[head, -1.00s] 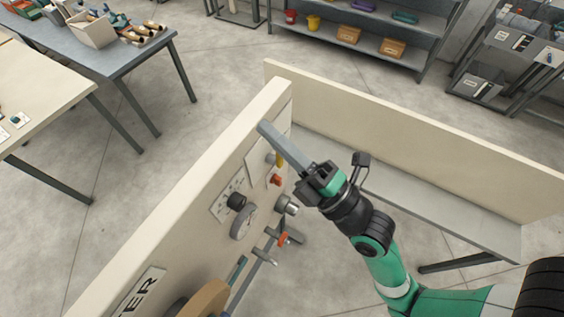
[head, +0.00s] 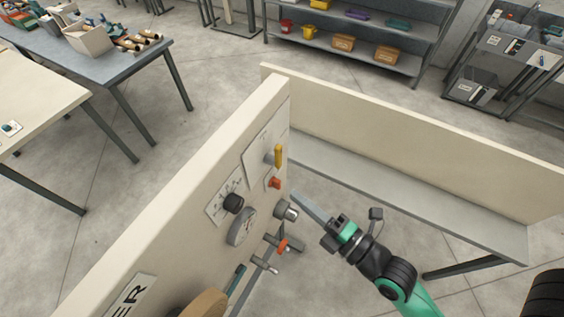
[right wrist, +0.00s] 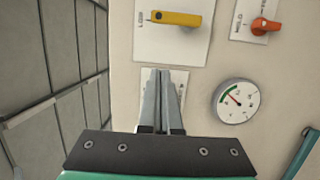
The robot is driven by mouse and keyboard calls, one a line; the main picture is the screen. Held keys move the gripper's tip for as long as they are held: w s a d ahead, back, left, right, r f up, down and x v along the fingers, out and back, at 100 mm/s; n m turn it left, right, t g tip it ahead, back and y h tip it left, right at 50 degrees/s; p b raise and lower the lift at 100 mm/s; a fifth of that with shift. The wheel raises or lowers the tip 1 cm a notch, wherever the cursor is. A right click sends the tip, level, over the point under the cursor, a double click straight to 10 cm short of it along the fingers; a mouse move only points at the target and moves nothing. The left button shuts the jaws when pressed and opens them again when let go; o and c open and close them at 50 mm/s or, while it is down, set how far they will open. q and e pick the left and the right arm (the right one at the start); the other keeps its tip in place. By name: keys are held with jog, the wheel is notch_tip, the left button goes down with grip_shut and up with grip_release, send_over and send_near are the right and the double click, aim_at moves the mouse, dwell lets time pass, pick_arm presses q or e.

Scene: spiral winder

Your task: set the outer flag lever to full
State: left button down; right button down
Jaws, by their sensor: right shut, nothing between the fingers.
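A yellow lever (head: 278,155) sits on a white plate high on the cream panel, near its far end. In the right wrist view the yellow lever (right wrist: 175,18) lies crosswise, its end toward a small printed word at the left. A shorter orange-red lever (head: 274,183) is on its own plate nearby; it also shows in the wrist view (right wrist: 266,26). I cannot tell which one is the outer flag lever. My right gripper (head: 297,199) is shut and empty, apart from both levers. Its fingertips also show in the wrist view (right wrist: 164,73). My left gripper is out of view.
Rods with an orange collar (head: 284,246) stick out lower down.

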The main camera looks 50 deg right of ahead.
aim_at(281, 165)
jog(key=w+d, duration=0.1)
jog(key=w, duration=0.2)
jog(key=w+d, duration=0.2)
jog(key=w, duration=0.1)
jog(key=w+d+p, duration=0.1)
jog(key=w, duration=0.2)
jog(key=shift+d, duration=0.25)
jog(key=shift+w+r, duration=0.1)
jog(key=shift+w, duration=0.05)
